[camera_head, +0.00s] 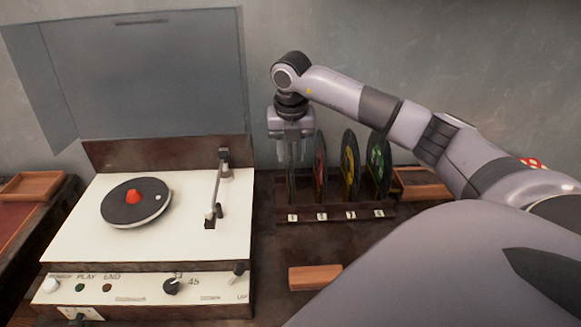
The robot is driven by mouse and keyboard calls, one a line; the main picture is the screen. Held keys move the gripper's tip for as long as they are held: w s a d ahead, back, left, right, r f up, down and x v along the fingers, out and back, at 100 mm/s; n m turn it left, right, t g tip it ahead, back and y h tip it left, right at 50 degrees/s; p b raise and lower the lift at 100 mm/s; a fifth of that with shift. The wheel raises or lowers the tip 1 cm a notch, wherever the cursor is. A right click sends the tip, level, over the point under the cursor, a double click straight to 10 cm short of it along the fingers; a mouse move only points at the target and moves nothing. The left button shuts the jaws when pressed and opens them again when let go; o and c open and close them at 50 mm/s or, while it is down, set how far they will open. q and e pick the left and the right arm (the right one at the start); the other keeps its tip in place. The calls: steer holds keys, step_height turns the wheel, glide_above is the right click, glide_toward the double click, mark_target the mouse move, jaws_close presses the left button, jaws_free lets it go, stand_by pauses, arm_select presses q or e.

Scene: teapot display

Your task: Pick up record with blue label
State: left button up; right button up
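A rack (330,214) holds upright black records, one with a red label (321,165), one with a yellow label (349,168) and one with a green label (377,162). I cannot make out a blue label; the leftmost slot is largely hidden by my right gripper (293,158). That gripper points down over the left end of the rack, just left of the red-label record. Whether its fingers are open or shut on a record edge does not show clearly. My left gripper is not in view.
A record player (90,225) with its lid (150,75) raised stands left of the rack; its turntable (136,203) has a red centre piece. A small wooden block (314,277) lies in front of the rack. A wooden tray (421,185) lies behind it at right.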

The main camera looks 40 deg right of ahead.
jaws_close()
steer(key=shift+r, duration=0.15)
